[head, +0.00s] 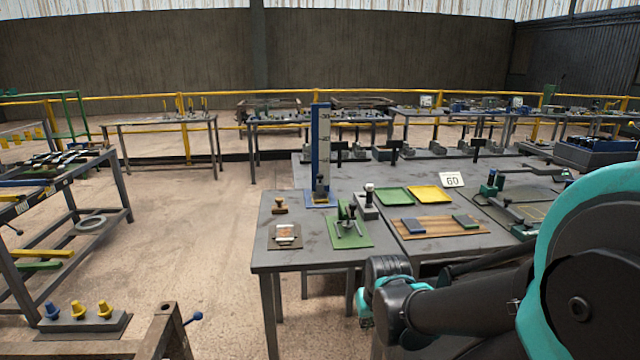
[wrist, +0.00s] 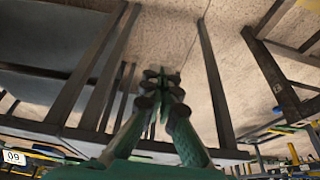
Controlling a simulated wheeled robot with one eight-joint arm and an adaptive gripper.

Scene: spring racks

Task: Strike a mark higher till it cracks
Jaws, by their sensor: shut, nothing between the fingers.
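A tall blue upright scale (head: 321,140) with pale number marks stands on a blue base at the back of the near table (head: 300,257). A dark piece (head: 320,188) sits at its foot. A small pale specimen-like piece (head: 285,232) lies on a brown plate at the table's front left. A green plate (head: 350,241) bears a small green and metal fixture. I cannot tell whether any piece is cracked. My gripper (wrist: 158,77) is shut and empty in the wrist view, pointing down past table legs toward the floor. In the head view my arm is folded low, right of the table's front.
A wooden-handled tool (head: 280,206) stands at left. Table legs (wrist: 213,85) flank my gripper.

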